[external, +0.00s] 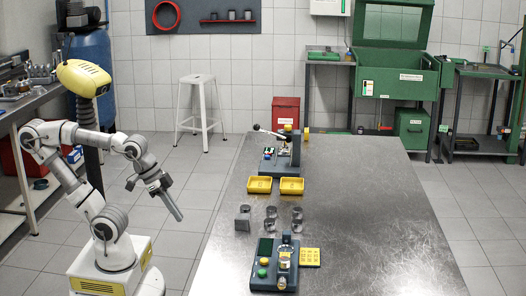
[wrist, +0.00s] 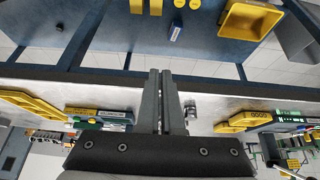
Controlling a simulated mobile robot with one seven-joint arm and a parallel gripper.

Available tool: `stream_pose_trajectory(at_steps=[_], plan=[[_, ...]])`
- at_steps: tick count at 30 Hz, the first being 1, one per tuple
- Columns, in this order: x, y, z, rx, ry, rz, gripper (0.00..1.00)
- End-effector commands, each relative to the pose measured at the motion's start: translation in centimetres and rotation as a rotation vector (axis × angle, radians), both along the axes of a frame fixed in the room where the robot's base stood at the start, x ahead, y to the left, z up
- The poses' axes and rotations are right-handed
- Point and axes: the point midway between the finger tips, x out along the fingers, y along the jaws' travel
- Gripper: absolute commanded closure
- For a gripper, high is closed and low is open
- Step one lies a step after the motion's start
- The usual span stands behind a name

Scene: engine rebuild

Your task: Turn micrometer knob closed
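No part is plainly recognisable as a micrometer knob. In the external view, a dark bench device (external: 262,273) stands at the near end of the metal table. It has a dark green screen (external: 265,246), green and yellow round buttons, and a small upright metal part (external: 285,262) that may belong to a micrometer. My gripper (external: 178,214) hangs in the air left of the table, well apart from the device and pointing down to the right. In the wrist view, its two long grey fingers (wrist: 162,90) lie together with nothing visible between them.
A lever fixture (external: 282,165) is farther back. The table's right side is clear. A white stool (external: 200,105) stands beyond.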

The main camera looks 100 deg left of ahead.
Motion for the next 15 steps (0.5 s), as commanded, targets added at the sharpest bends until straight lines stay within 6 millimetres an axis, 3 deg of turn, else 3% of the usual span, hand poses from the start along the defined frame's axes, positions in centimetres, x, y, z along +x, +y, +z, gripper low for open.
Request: stream_pose_trajectory(at_steps=[1,5,9,15], plan=[[0.1,0.0,0.2,0.002,0.001,-0.002,0.86],[1.2,-0.3,2.1,0.036,0.017,-0.039,0.62],[4.1,-1.2,6.0,0.112,0.059,-0.146,0.37],[9.6,-3.6,10.8,0.211,0.130,-0.362,0.34]])
